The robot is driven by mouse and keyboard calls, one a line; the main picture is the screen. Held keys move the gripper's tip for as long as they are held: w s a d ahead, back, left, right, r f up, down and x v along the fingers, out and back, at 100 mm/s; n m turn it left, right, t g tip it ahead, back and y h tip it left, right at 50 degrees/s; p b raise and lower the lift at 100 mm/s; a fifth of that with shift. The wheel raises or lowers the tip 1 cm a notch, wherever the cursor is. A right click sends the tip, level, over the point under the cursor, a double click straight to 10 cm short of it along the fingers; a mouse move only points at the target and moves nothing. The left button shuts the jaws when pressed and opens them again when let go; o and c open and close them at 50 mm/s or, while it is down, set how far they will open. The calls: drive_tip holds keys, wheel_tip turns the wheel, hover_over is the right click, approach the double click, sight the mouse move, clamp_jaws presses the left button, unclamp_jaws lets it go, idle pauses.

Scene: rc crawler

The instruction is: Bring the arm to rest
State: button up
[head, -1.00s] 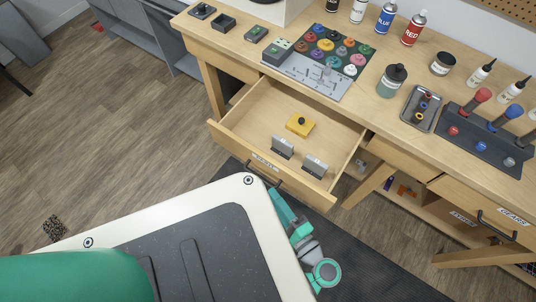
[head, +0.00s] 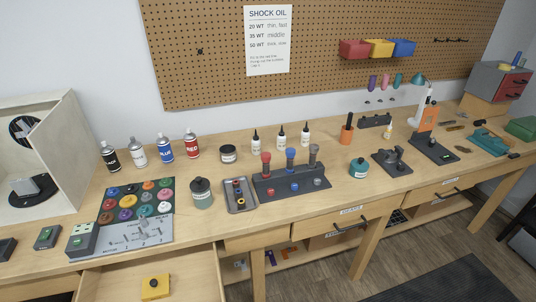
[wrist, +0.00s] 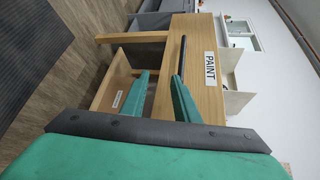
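My gripper (wrist: 160,75) shows in the wrist view with its two green fingers apart and nothing between them. It points toward a wooden front with a PAINT label (wrist: 210,68) and a long dark bar (wrist: 182,55) that looks like a handle. Whether the right finger touches this bar I cannot tell. My arm and gripper do not show in the head view.
An open drawer (head: 205,275) juts out at lower left in the head view, with a yellow block (head: 155,287) in it. The workbench (head: 330,203) carries spray cans, a mat of coloured discs (head: 133,238), bottles and tools. Dark mat (head: 440,288) lies on clear floor.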

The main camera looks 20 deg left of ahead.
drive_tip(key=w+d+f+m+t+h, duration=0.1)
drive_tip(key=d+f+m+t+h, duration=0.2)
drive_tip(key=d+f+t+h, duration=0.3)
drive_tip(key=d+t+h, duration=0.3)
drive_tip(key=d+h, duration=0.2)
drive_tip(key=d, duration=0.5)
drive_tip(key=s+d+r+n+t+h, duration=0.1)
drive_tip(key=d+r+n+t+h, duration=0.1)
drive_tip(key=r, duration=0.6)
drive_tip(key=s+d+r+n+t+h, duration=0.1)
drive_tip(key=d+r+n+t+h, duration=0.1)
drive_tip(key=r, duration=0.7)
drive_tip(key=d+n+t, duration=0.1)
drive_tip(key=d+t, duration=0.1)
drive_tip(key=shift+d+r+t+h, duration=0.3)
drive_tip(key=shift+d, duration=0.05)
